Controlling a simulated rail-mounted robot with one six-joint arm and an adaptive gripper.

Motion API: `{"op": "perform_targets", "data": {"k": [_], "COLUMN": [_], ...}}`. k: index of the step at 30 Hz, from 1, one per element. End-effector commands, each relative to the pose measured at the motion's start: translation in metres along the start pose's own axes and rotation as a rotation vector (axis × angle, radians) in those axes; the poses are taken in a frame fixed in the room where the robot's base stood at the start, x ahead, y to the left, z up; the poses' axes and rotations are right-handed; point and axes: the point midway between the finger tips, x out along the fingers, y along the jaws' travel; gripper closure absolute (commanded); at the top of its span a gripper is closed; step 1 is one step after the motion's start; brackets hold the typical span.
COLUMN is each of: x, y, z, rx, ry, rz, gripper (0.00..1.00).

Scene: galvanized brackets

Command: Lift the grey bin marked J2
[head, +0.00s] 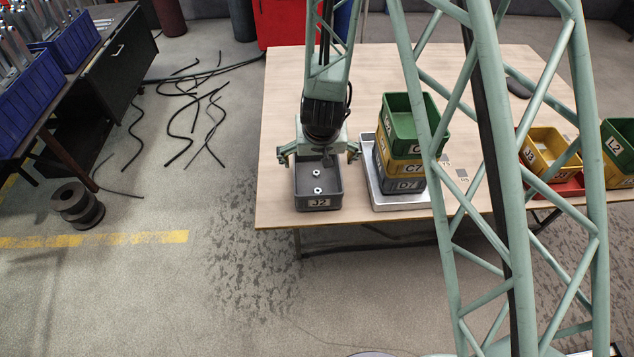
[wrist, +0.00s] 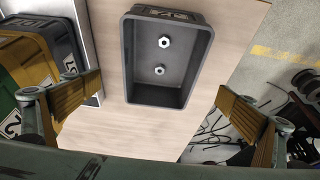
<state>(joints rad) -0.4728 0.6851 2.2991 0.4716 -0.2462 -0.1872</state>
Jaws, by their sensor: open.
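The grey bin marked J2 (head: 319,202) stands upright near the front left edge of the table, its label facing front. Two nuts (head: 317,181) lie inside it. In the wrist view the bin (wrist: 128,55) is in the upper middle, with its open top facing the camera and the two nuts (wrist: 164,41) on its floor. My gripper (head: 319,156) is over the back part of the bin, one finger on each side. In the wrist view my gripper (wrist: 160,97) is open and empty, its padded fingers wide apart. I cannot tell its exact height above the rim.
A stack of green, yellow and grey bins (head: 400,167) stands on a silver tray (head: 384,202) close to the right of J2. A yellow bin (head: 548,148) and a green bin (head: 620,143) are farther right. The table (head: 285,100) is clear behind and left.

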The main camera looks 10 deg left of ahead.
Motion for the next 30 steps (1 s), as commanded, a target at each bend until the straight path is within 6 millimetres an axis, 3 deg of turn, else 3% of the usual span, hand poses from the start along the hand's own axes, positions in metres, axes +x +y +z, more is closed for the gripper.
{"op": "perform_targets", "data": {"k": [6, 12, 30], "x": [0.03, 0.045, 0.054], "y": [0.0, 0.0, 0.0], "z": [0.001, 0.0, 0.001], "rx": [0.0, 0.0, 0.0], "ry": [-0.002, -0.001, -0.001], "rz": [0.001, 0.0, 0.0], "gripper": [0.0, 0.0, 0.0]}}
